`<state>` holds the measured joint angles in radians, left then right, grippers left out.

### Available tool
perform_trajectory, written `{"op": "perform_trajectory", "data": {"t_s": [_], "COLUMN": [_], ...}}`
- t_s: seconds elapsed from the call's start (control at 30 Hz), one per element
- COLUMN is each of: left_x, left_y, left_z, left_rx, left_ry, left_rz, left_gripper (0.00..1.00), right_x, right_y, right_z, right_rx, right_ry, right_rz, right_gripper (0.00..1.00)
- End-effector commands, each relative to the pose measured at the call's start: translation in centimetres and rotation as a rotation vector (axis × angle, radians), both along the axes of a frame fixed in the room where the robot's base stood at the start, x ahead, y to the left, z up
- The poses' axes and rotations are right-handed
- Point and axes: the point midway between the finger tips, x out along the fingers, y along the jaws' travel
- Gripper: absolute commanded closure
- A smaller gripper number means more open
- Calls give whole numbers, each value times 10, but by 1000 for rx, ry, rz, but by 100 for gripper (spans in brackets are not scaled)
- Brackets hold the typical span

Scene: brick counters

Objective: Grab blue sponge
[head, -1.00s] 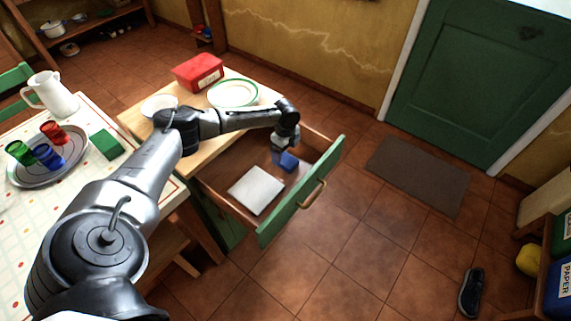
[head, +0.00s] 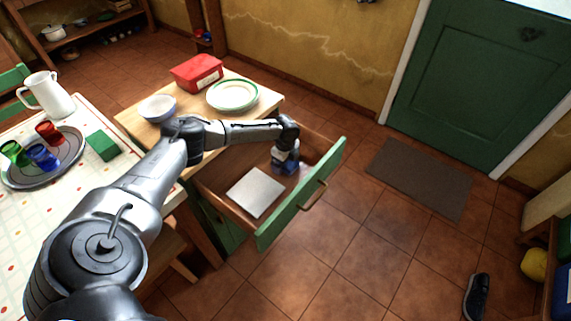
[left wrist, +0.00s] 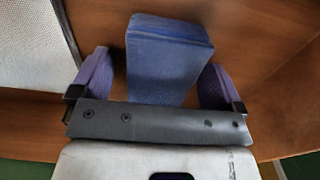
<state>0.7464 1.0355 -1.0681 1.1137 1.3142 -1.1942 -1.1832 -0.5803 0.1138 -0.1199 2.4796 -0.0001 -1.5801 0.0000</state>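The blue sponge (head: 286,168) lies in the open drawer (head: 226,194), toward its far end. My left gripper (head: 285,158) is down over it and hides part of it in the head view. In the left wrist view the sponge (left wrist: 166,55) stands between the two purple fingers of my left gripper (left wrist: 157,82). The fingers are apart, one on each side, with a visible gap at the left finger. I cannot tell whether the right finger touches the sponge. My right gripper is out of view.
A pale flat square (head: 255,192) lies in the drawer beside the sponge. The drawer's green front (head: 300,195) and wooden walls surround the gripper. A red box (head: 197,73), a plate (head: 232,94) and a bowl (head: 158,108) stand on the wooden top. A green block (head: 103,146) lies on the left table.

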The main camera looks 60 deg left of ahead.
Motion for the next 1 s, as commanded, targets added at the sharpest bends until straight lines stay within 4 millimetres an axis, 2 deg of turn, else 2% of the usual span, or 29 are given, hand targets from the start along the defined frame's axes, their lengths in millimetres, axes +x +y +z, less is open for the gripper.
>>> {"op": "perform_trajectory", "data": {"t_s": [0.07,0.53,0.8,1.0], "left_x": [0,0,0,0], "left_y": [0,0,0,0], "left_z": [0,0,4,33], "left_rx": [0,0,0,0], "left_ry": [0,0,-1,-2], "left_rz": [0,-1,-1,-2], "left_gripper": [14,59,59,59], "right_x": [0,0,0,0], "right_y": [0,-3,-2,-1], "right_z": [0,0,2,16], "right_rx": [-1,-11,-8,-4], "right_ry": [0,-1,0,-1], "right_rz": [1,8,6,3], "right_gripper": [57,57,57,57]}}
